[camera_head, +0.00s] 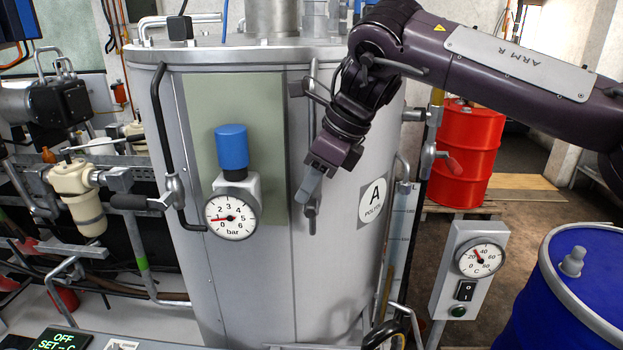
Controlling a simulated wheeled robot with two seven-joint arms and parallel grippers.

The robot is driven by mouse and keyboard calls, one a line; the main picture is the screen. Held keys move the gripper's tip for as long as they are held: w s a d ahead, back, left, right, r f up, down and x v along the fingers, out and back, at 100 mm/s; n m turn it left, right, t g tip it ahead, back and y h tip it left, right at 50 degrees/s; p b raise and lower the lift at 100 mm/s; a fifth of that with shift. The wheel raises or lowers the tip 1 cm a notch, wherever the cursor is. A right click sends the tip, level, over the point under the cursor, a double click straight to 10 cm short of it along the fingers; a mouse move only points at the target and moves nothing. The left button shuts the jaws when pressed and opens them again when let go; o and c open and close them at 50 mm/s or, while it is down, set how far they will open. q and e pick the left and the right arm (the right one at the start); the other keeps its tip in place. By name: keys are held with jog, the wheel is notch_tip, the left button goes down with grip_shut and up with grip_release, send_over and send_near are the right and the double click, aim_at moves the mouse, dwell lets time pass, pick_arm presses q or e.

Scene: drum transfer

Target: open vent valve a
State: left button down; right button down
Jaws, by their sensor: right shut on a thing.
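The large grey tank (255,290) carries a round label "A POLYOL" (372,204). My right gripper (306,194) is in front of the tank, left of that label, pointing down. It is shut on a slim grey upright handle (311,222) on the tank front; the fingers partly hide it. No label shows whether this handle is vent valve a. A blue-capped fitting (232,147) stands above a pressure gauge (231,216), whose red needle points near 1 bar. A black lever (130,201) sits at the tank's left. My left gripper is not in view.
A control box with a temperature gauge (480,257) stands at the right, near a blue drum (577,290). A red drum (467,150) is behind. Pipes and a cream filter (78,195) crowd the left.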

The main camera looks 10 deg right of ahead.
jog(key=c, duration=1.1)
grip_release()
jog(key=shift+f, duration=0.15)
jog(key=shift+s+a, duration=0.1)
jog(key=shift+r, duration=0.2)
